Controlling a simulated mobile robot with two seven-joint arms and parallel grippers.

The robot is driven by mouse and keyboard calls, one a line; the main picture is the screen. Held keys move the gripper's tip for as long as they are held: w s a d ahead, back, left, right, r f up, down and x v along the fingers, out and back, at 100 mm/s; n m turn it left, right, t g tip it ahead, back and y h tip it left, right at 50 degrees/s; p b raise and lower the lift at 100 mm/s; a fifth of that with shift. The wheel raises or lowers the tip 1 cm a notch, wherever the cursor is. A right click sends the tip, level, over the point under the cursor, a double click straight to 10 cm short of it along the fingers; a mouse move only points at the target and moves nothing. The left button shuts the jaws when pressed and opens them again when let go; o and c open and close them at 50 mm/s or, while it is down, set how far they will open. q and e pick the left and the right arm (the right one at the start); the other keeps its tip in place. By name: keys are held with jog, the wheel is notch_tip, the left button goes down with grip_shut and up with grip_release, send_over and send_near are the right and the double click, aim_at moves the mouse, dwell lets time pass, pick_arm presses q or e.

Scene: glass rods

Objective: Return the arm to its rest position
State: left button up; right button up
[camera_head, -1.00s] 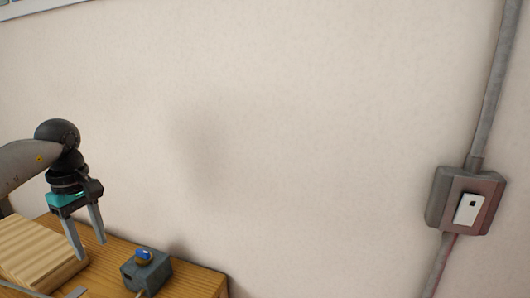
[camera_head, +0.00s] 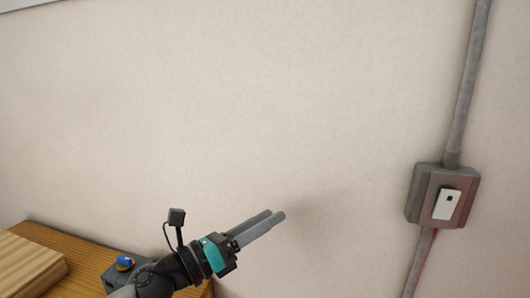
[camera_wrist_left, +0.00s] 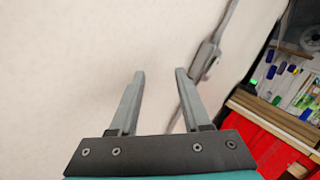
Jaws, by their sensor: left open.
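My left gripper (camera_head: 277,215) is in the lower middle of the head view, in front of the bare wall. Its two grey fingers point right and slightly up. In the left wrist view the fingers (camera_wrist_left: 160,75) stand apart with nothing between them, so it is open and empty. My left arm comes up from the bottom edge, in front of part of a grey box with a blue and yellow top (camera_head: 125,263). My right gripper is in neither view.
A wooden table (camera_head: 85,262) with a pale wooden block (camera_head: 28,265) is at the lower left. A grey switch box (camera_head: 442,196) with a conduit is on the wall at right. The left wrist view shows a red surface (camera_wrist_left: 265,140) and shelves with small colourful items (camera_wrist_left: 295,85).

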pick_arm(q)
jog(key=s+a+f+n+t+y, duration=0.1)
jog(key=s+a+f+n+y, duration=0.2)
jog(key=a+f+n+y, duration=0.85)
jog(key=s+a+f+n+t+y, duration=0.25)
jog(key=n+y, duration=0.25)
jog(key=n, duration=1.4)
jog(key=s+a+f+n+g, duration=0.1)
jog(key=s+f+n+g, duration=0.5)
jog(key=s, duration=0.5)
jog(key=s+a+f+n+g, duration=0.1)
jog(key=s+f+n+g, duration=0.2)
jog(key=s+f+g, duration=0.65)
jog(key=s+f+t+b, duration=0.2)
jog(key=s+f+t, duration=0.1)
jog(key=f, duration=1.8)
jog(key=s+a+f+g+b, duration=0.1)
jog(key=s+a+f, duration=0.1)
jog(key=s+f, duration=1.4)
jog(key=shift+a+g, duration=0.3)
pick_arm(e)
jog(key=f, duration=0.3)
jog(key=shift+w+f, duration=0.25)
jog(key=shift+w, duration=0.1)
